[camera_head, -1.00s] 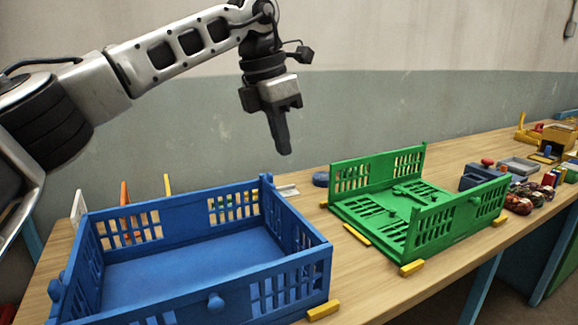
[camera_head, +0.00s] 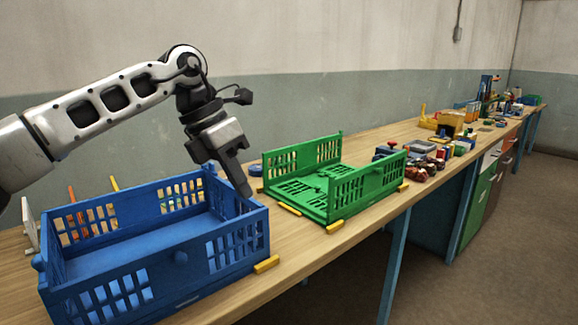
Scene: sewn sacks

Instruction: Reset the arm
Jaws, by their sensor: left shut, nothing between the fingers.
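My left arm comes in from the left, and its gripper (camera_head: 245,190) points down and slightly right. The gripper is shut and empty. In the picture it overlaps the far right corner of the blue crate (camera_head: 152,275); I cannot tell whether it touches the crate. The blue crate stands on the wooden bench and its visible floor is bare. My right gripper is not in view.
A green crate (camera_head: 347,196) with a low, open front side stands right of the blue one, with yellow blocks (camera_head: 267,264) at the crates' corners. Several small items, a grey tray (camera_head: 420,147) and a yellow box (camera_head: 450,122) lie farther along the bench (camera_head: 300,252). Open floor lies right.

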